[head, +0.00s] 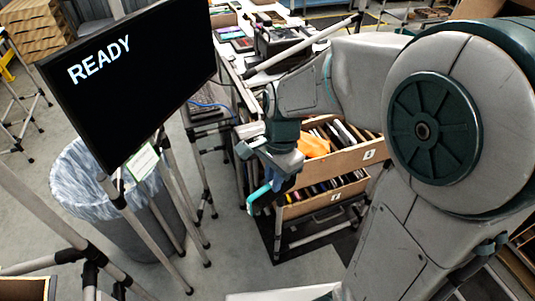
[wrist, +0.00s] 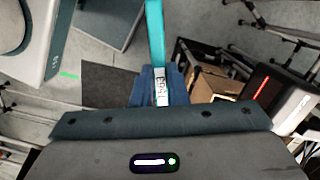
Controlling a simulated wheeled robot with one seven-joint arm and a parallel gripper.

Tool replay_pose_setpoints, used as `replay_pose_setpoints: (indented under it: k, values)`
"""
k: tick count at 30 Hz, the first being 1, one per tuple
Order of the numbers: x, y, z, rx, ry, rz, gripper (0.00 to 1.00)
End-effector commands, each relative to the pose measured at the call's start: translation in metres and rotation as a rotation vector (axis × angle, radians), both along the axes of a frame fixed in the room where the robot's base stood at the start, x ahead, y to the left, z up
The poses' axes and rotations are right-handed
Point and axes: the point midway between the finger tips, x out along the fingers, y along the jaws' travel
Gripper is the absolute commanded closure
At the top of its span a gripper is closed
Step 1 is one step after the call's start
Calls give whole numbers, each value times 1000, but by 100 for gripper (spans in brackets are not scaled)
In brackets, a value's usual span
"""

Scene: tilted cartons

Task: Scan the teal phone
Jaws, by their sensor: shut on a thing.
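My gripper (head: 280,184) is shut on the teal phone (head: 258,196) and holds it in the air in front of the wooden cartons. In the head view the phone shows as a narrow teal piece at the blue fingers. In the wrist view the phone (wrist: 155,35) is seen nearly edge-on, sticking out beyond the blue fingers (wrist: 155,82). A white label with dark characters shows between the fingers. A black monitor (head: 130,80) at the left of the head view reads "READY".
Tilted wooden cartons (head: 340,158) with several thin items and something orange stand behind my gripper. A grey bin with a clear liner (head: 75,190) stands below the monitor. In the wrist view, a dark box with a red light (wrist: 285,100) is at right.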

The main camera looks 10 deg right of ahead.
Motion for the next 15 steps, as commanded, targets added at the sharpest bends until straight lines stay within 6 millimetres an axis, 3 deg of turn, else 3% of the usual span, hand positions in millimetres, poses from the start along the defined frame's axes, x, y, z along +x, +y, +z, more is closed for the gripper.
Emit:
replay_pose_setpoints:
  k: [5, 15]
  values:
    - [-7, 7, 7, -1, 0, -33, 100]
    - [17, 19, -23, -2, -1, -22, 100]
